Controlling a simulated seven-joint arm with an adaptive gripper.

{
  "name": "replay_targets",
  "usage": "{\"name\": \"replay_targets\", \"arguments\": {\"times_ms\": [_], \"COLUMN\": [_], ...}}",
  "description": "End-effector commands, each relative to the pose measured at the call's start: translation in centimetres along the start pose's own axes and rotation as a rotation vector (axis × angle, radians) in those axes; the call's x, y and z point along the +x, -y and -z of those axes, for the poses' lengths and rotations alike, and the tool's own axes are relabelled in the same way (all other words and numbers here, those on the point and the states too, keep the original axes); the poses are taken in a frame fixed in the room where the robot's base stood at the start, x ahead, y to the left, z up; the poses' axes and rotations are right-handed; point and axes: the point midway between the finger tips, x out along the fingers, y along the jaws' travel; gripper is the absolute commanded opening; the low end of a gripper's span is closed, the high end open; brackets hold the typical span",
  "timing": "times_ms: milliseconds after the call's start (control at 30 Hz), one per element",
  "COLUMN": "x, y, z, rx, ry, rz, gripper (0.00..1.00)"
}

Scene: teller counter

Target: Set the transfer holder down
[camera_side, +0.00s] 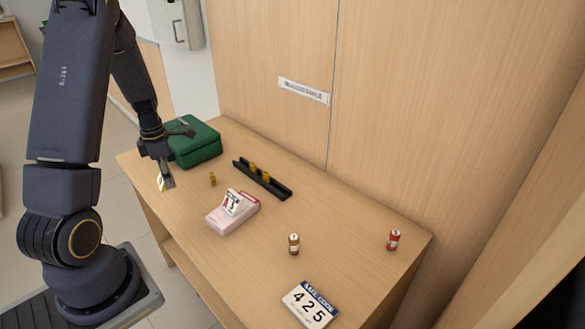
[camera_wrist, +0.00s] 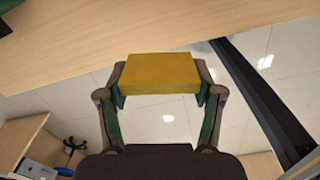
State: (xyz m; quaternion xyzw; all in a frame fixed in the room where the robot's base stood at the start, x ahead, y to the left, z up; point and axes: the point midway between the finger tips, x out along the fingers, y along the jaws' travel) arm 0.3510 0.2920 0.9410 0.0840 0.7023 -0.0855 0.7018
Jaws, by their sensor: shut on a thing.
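My gripper (camera_side: 165,174) is over the left end of the counter in the side view, with its fingers pointing down. In the wrist view my gripper (camera_wrist: 160,87) is shut on a yellow block (camera_wrist: 160,72), seemingly the transfer holder. The block lies across between the two fingertips. In the side view only a small yellowish and pale part shows at the fingertips. The block appears held above the counter top (camera_side: 330,225); its exact height is hard to tell. Floor tiles show behind it in the wrist view, with the counter edge beyond.
A green case (camera_side: 195,145) stands close behind my gripper. A small yellow piece (camera_side: 212,179) and a black rail (camera_side: 278,190) with yellow pieces are to the right. Nearby are a pink box (camera_side: 228,217), brown roll (camera_side: 294,243), red roll (camera_side: 393,240) and code sign (camera_side: 309,303).

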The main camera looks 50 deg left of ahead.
Motion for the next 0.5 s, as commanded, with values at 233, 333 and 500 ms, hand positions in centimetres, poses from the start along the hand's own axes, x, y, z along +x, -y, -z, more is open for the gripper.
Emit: {"name": "replay_targets", "arguments": {"times_ms": [233, 333, 500], "x": [-0.1, -0.1, -0.2], "y": [5.0, 8.8, 16.9], "z": [-8.2, -12.3, -18.0], "rx": [0.424, 0.641, 0.984], "ry": [-0.001, 0.000, 0.000], "rz": [-0.001, -0.001, -0.002], "gripper": [0.31, 0.31, 0.31]}}
